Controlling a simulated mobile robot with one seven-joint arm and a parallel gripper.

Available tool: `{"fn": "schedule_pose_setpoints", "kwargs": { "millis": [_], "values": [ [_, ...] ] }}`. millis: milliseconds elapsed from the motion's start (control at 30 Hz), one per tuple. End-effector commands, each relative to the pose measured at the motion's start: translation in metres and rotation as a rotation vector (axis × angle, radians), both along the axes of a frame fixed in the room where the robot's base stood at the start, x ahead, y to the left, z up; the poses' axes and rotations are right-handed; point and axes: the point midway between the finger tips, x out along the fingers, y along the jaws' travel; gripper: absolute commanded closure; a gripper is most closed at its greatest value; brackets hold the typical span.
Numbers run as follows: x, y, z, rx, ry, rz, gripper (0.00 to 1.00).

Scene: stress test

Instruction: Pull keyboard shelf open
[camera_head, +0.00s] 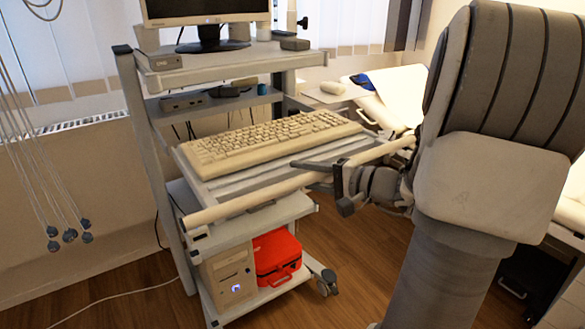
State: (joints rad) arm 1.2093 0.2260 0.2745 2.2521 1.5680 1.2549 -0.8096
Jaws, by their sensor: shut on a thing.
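The keyboard shelf (228,189) sticks out from the front of a grey wheeled cart, below the monitor level. A beige keyboard (265,140) lies on it. A pale round rail (250,199) runs along the shelf's front edge. My gripper (341,187) comes from the right and is shut on this rail, right of its middle. One dark finger shows above the rail and another below it. The exact contact is partly hidden by the fingers and wrist.
A monitor (208,10) stands on the cart's top. A computer tower (228,278) and a red case (277,257) sit on the bottom shelf. Cables (40,170) hang at the left. A bed or couch stands behind my arm. Wooden floor (130,290) is free in front.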

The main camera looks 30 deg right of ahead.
Motion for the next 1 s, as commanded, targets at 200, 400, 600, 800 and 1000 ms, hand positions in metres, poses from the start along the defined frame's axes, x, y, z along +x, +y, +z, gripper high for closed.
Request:
{"fn": "schedule_pose_setpoints", "kwargs": {
  "millis": [200,400,600,800,1000],
  "values": [
    [-0.008,-0.003,0.008,-0.003,-0.019,-0.004,1.0],
    [-0.008,-0.003,0.008,-0.003,-0.019,-0.003,1.0],
    [-0.008,-0.003,0.008,-0.003,-0.017,-0.003,0.51],
    [-0.008,-0.002,0.005,0.0,-0.012,-0.002,0.39],
    [-0.012,-0.003,0.005,0.001,-0.009,-0.002,0.39]
  ]
}}
